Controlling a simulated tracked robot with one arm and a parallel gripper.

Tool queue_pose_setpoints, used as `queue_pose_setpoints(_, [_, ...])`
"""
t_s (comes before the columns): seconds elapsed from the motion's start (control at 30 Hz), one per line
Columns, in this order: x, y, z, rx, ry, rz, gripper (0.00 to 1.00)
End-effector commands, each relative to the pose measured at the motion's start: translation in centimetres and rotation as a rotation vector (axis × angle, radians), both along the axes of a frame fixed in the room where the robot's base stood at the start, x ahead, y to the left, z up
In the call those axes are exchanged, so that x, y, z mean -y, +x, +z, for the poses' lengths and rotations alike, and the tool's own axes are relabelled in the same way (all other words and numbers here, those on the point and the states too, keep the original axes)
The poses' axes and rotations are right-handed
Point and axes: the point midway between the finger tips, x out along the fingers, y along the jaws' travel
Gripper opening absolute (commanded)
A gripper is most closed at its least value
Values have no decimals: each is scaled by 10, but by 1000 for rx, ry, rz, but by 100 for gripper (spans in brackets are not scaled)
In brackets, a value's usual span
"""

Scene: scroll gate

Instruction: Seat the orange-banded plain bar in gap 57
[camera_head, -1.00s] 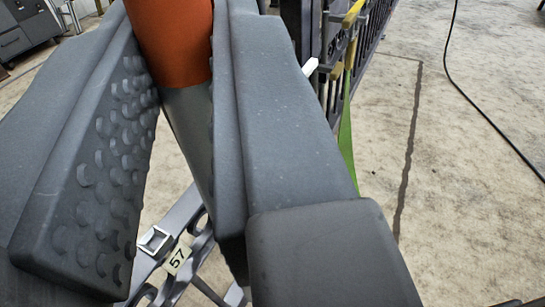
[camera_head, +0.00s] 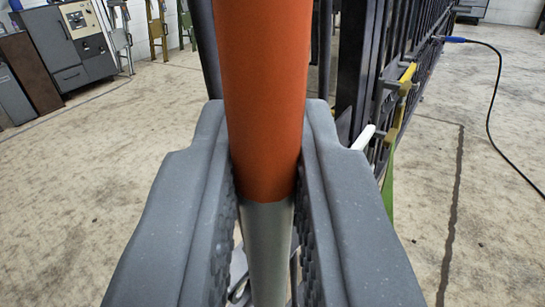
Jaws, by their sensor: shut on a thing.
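The orange-banded plain bar (camera_head: 262,100) stands close in front of the camera, with a wide orange band above and bare grey metal below. My gripper (camera_head: 268,150) has one jaw on each side of the bar and is shut on it around the lower edge of the band. The bar's top runs out of the picture, and its lower end is hidden between the jaws. The label for gap 57 does not show now. Only small bits of grey metalwork show between the jaws at the bottom.
A dark barred gate (camera_head: 395,60) runs back on the right, with yellow and green parts on its side. A blue-ended black cable (camera_head: 492,100) lies on the floor at far right. Grey cabinets (camera_head: 75,45) stand at back left. The concrete floor (camera_head: 110,150) at left is clear.

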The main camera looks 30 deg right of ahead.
Motion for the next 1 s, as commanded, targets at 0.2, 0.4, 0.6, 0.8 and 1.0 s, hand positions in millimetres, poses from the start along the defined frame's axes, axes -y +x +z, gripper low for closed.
queue_pose_setpoints(0.2, [-4,11,0,2,-1,2,0])
queue_pose_setpoints(0.4, [-7,21,0,1,0,1,0])
queue_pose_setpoints(0.6, [-11,31,0,3,0,2,0])
queue_pose_setpoints(0.8, [-13,40,0,3,-1,1,0])
queue_pose_setpoints(1.0, [-17,50,-1,3,-1,2,0])
